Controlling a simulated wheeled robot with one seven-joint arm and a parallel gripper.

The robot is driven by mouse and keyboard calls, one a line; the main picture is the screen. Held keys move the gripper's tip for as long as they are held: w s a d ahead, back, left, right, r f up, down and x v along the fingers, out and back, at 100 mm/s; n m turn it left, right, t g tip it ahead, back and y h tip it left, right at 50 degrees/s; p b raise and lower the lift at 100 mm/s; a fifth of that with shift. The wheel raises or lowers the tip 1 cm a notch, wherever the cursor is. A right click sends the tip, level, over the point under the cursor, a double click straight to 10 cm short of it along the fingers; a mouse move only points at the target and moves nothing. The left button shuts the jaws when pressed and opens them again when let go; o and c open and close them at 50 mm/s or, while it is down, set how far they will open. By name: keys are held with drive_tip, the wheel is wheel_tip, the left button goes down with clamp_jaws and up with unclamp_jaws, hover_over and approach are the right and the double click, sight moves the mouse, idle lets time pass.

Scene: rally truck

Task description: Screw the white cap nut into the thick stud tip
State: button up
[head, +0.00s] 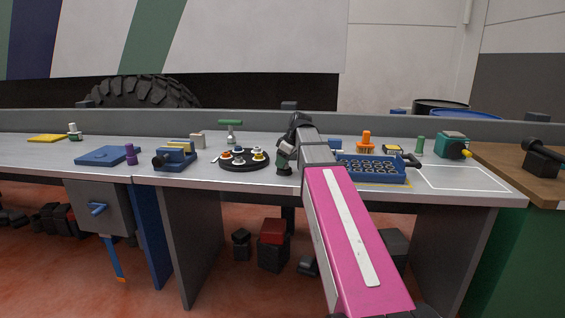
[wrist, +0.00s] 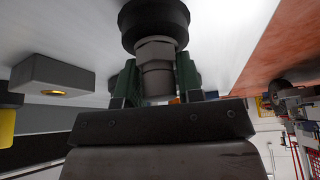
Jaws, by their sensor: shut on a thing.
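My gripper (wrist: 158,85) is shut on a grey metal piece (wrist: 155,52) with hexagonal flats. A wide black round part (wrist: 153,18) lies at its far end, away from the palm. I cannot tell whether this piece is the cap nut or part of the stud. In the head view my gripper (head: 285,152) points down over the bench, just right of a black round tray (head: 243,168). Several small nuts with white and coloured parts (head: 240,158) sit on the tray; which is the white cap nut is too small to tell. I cannot make out the thick stud tip.
A blue holed rack (head: 375,177) stands right of my arm. A blue vise-like block (head: 175,159) and a green T-handle (head: 230,124) stand left. The wrist view shows a grey block (wrist: 55,72) with a ringed hole. A white-outlined area (head: 465,179) at right is clear.

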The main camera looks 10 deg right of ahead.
drive_tip(key=shift+m, duration=0.3)
drive_tip(key=shift+m+t+h, duration=0.3)
drive_tip(key=shift+m+t, duration=0.1)
drive_tip(key=shift+m, duration=0.5)
drive_tip(key=shift+w+m, duration=0.1)
drive_tip(key=shift+m, duration=0.7)
drive_tip(key=shift+h, duration=0.3)
drive_tip(key=shift+d+m+t, duration=0.15)
drive_tip(key=shift+m+t, duration=0.25)
drive_tip(key=shift+m, duration=0.5)
drive_tip(key=shift+h, duration=0.3)
